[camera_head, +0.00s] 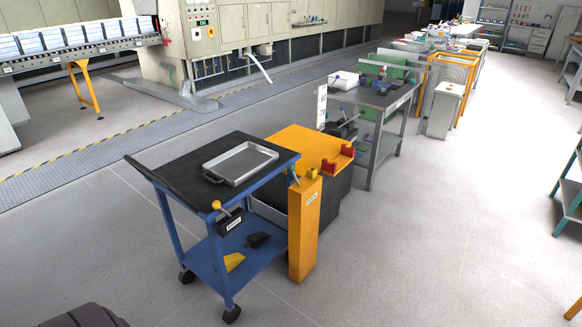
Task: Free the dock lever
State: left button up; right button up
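A blue cart with a black top (245,147) stands at the centre left, a metal tray (241,163) on it. An orange post (304,229) with a small label stands against the cart's right front corner. Small yellow (312,174) and greenish (294,176) parts sit at the post's top; I cannot tell which is the dock lever or how it is set. A lever with a yellow ball knob (216,205) rises beside a black labelled box (230,221) on the cart's near side. Neither of my grippers is in view.
A yellow wedge (234,261) and a dark wedge-like piece (257,240) lie on the cart's lower shelf. An orange-topped unit with red blocks (337,162) stands right behind the post. A grey workbench (377,96) is beyond.

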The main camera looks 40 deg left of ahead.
aim_at(292, 169)
jog(key=i+j+u, duration=0.1)
jog(key=u, duration=0.4)
jog(key=i+u, duration=0.15)
jog(key=u, duration=0.35)
jog(key=i+u, duration=0.1)
jog(key=u, duration=0.4)
